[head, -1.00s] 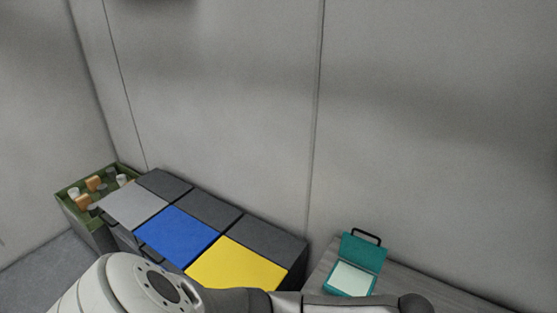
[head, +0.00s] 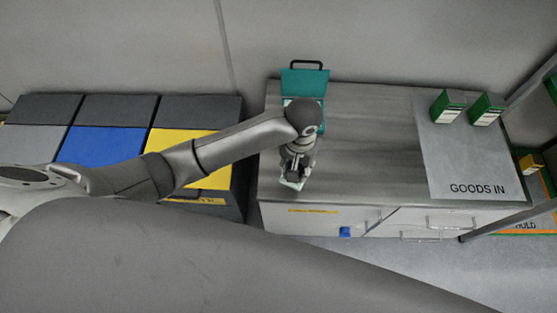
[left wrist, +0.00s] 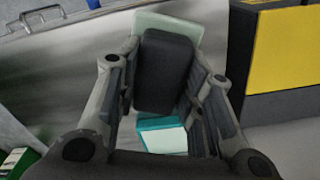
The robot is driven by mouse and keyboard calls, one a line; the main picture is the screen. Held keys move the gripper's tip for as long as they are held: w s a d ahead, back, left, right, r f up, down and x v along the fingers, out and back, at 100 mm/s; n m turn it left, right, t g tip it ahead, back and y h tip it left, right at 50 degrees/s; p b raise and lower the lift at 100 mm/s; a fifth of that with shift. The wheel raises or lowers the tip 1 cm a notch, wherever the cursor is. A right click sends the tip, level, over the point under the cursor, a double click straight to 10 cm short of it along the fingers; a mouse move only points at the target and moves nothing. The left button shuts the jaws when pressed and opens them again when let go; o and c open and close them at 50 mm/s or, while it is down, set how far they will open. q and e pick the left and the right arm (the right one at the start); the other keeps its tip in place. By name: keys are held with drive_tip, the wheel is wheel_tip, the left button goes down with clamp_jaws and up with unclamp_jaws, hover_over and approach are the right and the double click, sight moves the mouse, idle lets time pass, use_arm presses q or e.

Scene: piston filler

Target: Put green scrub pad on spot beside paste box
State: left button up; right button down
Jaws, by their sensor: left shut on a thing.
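My left gripper (head: 297,160) is shut on a dark block with a pale green slab at its far end, which I take to be the green scrub pad (left wrist: 168,25). The pale green edge of the pad (head: 291,184) also shows below the gripper in the head view, over the front left of the grey worktop. I cannot tell whether it touches the top. An open teal box (head: 304,78) with a black handle and pale inside stands behind the gripper; the left wrist view shows part of it (left wrist: 162,136). No label tells which box is the paste box. My right gripper is out of view.
The grey worktop (head: 370,140) is clear in the middle. A light "GOODS IN" mat (head: 465,160) on its right bears two green-and-white boxes (head: 447,106) (head: 487,109). Bins with grey, blue and yellow lids (head: 170,143) stand left. A shelf frame stands far right.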

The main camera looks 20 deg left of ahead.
use_arm(q)
drive_tip(key=w+a+f, duration=0.1)
drive_tip(key=f, duration=0.1)
drive_tip(key=w+a+f, duration=0.1)
drive_tip(key=a+f, duration=0.1)
drive_tip(key=w+a+f, duration=0.2)
drive_tip(key=shift+a+f+b, duration=0.15)
drive_tip(key=shift+b, duration=0.15)
drive_tip(key=shift+w+a+f, duration=0.1)
drive_tip(key=shift+a+f, duration=0.05)
drive_tip(key=shift+f, duration=0.8)
drive_tip(key=shift+w+a+f, duration=0.1)
drive_tip(key=shift+a+f, duration=0.05)
drive_tip(key=shift+f, duration=0.75)
drive_tip(key=shift+f, duration=0.1)
drive_tip(key=o, duration=0.9)
wheel_tip(320, 180, up, 12)
drive_tip(key=shift+r+p, duration=0.15)
drive_tip(key=shift+p, duration=0.25)
